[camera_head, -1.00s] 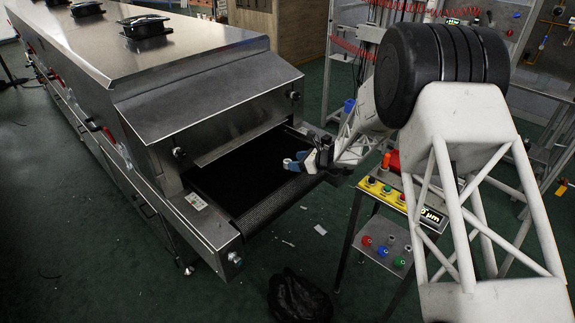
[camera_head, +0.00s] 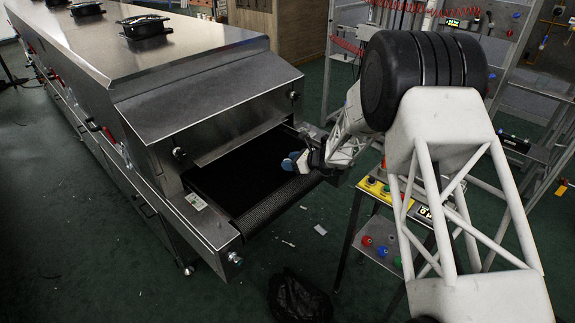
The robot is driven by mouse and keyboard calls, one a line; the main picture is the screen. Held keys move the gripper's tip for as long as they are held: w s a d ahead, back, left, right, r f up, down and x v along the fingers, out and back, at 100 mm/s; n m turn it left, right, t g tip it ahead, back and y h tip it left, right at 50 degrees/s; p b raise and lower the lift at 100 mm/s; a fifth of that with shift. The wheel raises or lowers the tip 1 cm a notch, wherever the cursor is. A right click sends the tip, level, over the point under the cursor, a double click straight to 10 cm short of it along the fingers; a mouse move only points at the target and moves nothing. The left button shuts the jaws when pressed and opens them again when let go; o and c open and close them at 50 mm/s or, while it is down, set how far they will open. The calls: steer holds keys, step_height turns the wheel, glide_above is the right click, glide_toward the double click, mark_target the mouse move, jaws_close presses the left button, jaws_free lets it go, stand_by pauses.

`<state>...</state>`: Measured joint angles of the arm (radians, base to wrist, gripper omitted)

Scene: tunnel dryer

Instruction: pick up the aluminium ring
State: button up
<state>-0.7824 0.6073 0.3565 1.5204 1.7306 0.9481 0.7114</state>
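My gripper (camera_head: 292,162) is over the exit end of the dark conveyor belt (camera_head: 232,180), low above it or at its surface. Its blue-tipped fingers point left. The fingers are small and partly overlap in this view, so I cannot tell how far apart they are. I cannot make out the aluminium ring for certain. A pale patch (camera_head: 304,161) shows at the fingers, but I cannot tell whether it is the ring or part of the gripper.
The steel tunnel dryer (camera_head: 205,100) stands on the left, its hood over the belt. A stand with coloured buttons (camera_head: 375,188) is right of the belt, close to my arm. A black bag (camera_head: 298,297) lies on the floor in front. The visible belt left of my gripper looks clear.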

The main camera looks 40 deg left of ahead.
steer(key=c, duration=0.7)
steer(key=shift+r, duration=0.1)
steer(key=shift+r, duration=0.7)
step_height(320, 180, up, 2)
steer(key=shift+r, duration=0.1)
steer(key=s+d+r, duration=0.1)
steer(key=s+d, duration=0.8)
steer(key=d, duration=0.3)
steer(key=shift+s+d, duration=0.3)
steer(key=shift+s, duration=0.1)
steer(key=shift+r, duration=0.1)
